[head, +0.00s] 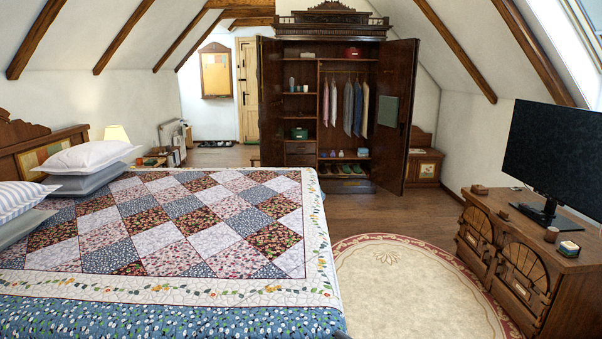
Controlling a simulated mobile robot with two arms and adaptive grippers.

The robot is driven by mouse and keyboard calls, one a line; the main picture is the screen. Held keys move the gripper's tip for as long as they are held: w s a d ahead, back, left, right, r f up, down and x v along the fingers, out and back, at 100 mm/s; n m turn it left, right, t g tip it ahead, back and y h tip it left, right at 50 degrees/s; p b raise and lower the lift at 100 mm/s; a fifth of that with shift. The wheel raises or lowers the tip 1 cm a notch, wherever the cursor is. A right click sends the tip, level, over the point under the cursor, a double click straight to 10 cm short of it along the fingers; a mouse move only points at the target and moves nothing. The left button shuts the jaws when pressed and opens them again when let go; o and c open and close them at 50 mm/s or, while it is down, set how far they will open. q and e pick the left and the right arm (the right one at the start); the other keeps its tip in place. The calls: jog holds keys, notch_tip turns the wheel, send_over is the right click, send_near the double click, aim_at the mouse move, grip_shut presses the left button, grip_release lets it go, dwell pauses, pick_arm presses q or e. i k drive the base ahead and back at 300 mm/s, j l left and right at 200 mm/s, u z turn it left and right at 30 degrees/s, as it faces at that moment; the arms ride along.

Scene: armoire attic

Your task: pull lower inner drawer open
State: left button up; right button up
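The dark wooden armoire (332,22) stands against the far wall with both its doors open. The left door (270,105) and right door (396,115) are swung outward. At its lower left inside are two small stacked drawers; the lower inner drawer (301,160) looks shut, just below the upper one (300,147). They are small and far off, so their handles are hard to make out. Neither of my grippers is in view.
A large bed with a patchwork quilt (165,225) fills the left and foreground. A round cream rug (410,285) lies to its right. A wooden dresser (565,275) with a monitor (555,155) stands at the right. The wooden floor (400,207) before the armoire is clear.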

aim_at(296, 159)
jog(key=i+l+z, duration=0.6)
jog(key=i, duration=0.25)
jog(key=i+l+z, duration=0.3)
jog(key=i, duration=0.15)
jog(key=i+l, duration=0.1)
jog(key=i, duration=0.65)
jog(key=i+u, duration=0.1)
jog(key=i, duration=0.7)
jog(key=i+j+u, duration=0.2)
jog(key=i, duration=0.45)
jog(key=i+u, duration=0.2)
jog(key=i, duration=0.45)
jog(key=i+u, duration=0.2)
jog(key=i, duration=0.5)
jog(key=i+l+u, duration=0.2)
jog(key=i, duration=1.3)
jog(key=i+u, duration=0.1)
jog(key=i, duration=0.75)
jog(key=i+l, duration=0.15)
jog(key=i, duration=0.7)
jog(key=i+j+u, duration=0.2)
jog(key=i, duration=0.45)
jog(key=i+j+u, duration=0.2)
jog(key=i, duration=0.4)
